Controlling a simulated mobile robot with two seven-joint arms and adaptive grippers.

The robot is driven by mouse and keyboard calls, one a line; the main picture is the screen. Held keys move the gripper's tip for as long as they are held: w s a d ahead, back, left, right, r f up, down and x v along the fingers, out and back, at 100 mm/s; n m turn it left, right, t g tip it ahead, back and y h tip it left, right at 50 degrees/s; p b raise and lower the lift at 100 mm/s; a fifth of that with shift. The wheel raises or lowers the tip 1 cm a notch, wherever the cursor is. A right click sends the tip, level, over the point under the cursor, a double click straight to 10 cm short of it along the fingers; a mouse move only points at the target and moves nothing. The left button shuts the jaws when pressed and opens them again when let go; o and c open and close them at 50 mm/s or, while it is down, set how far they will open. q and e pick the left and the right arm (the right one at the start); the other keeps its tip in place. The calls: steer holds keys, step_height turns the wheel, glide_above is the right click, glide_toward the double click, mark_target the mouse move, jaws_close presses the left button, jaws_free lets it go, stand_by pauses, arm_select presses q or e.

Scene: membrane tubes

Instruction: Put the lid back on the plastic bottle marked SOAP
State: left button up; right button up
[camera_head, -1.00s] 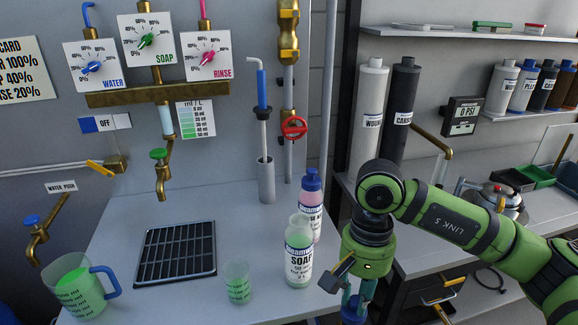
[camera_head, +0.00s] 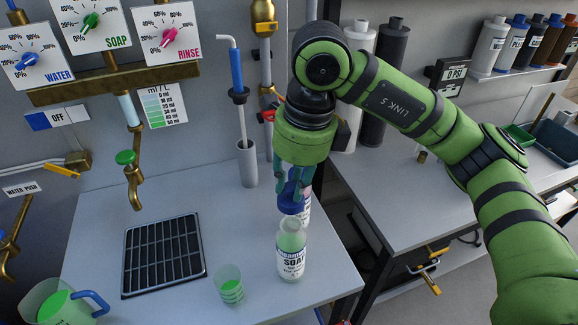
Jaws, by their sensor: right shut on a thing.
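The plastic bottle marked SOAP (camera_head: 291,260) stands upright on the grey counter, open at the top, with green liquid inside. My right gripper (camera_head: 293,188) points down from above and is shut on a blue lid (camera_head: 291,204). The lid is just above the bottle's mouth in the picture and looks apart from it; the exact depth offset is hard to tell. A second bottle (camera_head: 304,209) with pink contents stands behind, mostly hidden by my gripper, the lid and the SOAP bottle. My left gripper is not in view.
A small cup (camera_head: 229,287) with green liquid stands left of the SOAP bottle. A jug (camera_head: 52,305) is at the lower left. A black drain grate (camera_head: 163,256) lies under the brass tap (camera_head: 132,185). The counter's right edge is close to the bottles.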

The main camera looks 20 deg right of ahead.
mark_target(293, 203)
steer(key=shift+s+f+b, duration=0.2)
steer(key=shift+f+b, duration=0.3)
steer(key=shift+f, duration=0.35)
step_height(293, 203, down, 4)
steer(key=shift+w+r+b, duration=0.1)
steer(key=shift+r+b, duration=0.15)
steer(key=shift+b, duration=0.85)
steer(key=shift+f+b, duration=0.6)
steer(key=shift+b, duration=0.05)
steer(key=shift+b, duration=0.5)
steer(key=shift+f+b, duration=0.15)
steer(key=shift+b, duration=0.55)
stand_by(0.5)
stand_by(0.3)
steer(key=o, duration=1.3)
steer(key=shift+c, duration=0.2)
